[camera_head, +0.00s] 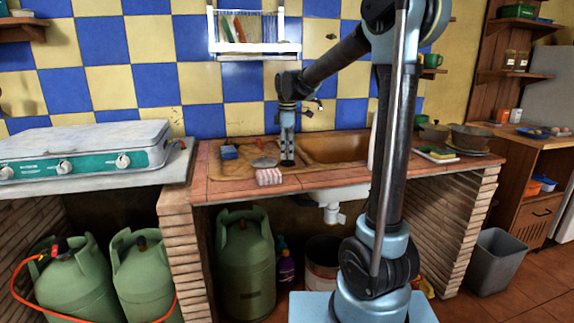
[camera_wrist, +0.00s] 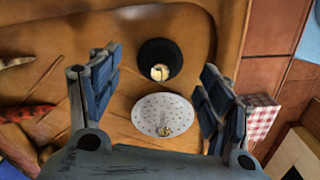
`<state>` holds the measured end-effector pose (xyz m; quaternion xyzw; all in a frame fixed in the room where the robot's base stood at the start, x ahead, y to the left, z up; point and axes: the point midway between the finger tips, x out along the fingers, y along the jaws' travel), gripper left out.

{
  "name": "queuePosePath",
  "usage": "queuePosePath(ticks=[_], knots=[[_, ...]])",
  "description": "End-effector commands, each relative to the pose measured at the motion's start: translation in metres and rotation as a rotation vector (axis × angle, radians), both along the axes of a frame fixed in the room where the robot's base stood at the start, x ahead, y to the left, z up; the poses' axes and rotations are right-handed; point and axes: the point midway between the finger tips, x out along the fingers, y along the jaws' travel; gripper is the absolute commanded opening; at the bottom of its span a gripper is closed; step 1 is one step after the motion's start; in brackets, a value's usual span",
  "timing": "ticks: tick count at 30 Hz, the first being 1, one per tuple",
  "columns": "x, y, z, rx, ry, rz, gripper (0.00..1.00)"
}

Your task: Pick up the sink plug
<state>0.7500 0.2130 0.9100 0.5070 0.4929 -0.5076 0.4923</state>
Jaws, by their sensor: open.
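A black round piece with a small pale metal centre (camera_wrist: 160,60), which looks like the sink plug, lies on the tan sink surface in the wrist view. A pale perforated disc (camera_wrist: 160,108) with a small metal knob lies just below it in that view. My gripper (camera_wrist: 158,92) is open and empty above them, its two blue fingers to the left and right of the pair. In the head view my gripper (camera_head: 287,162) points straight down over the sink's drainboard.
The sink basin (camera_head: 338,148) is right of my gripper. A dish rack (camera_head: 254,34) hangs on the wall. A stove (camera_head: 85,150) stands left.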

Motion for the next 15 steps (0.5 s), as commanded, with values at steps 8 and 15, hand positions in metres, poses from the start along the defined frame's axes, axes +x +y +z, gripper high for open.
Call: queuePosePath(ticks=[8,15], knots=[[0.001,0.0,-0.028,0.0,0.0,0.0,0.72],[0.0,0.0,-0.029,0.0,0.0,0.0,0.72]])
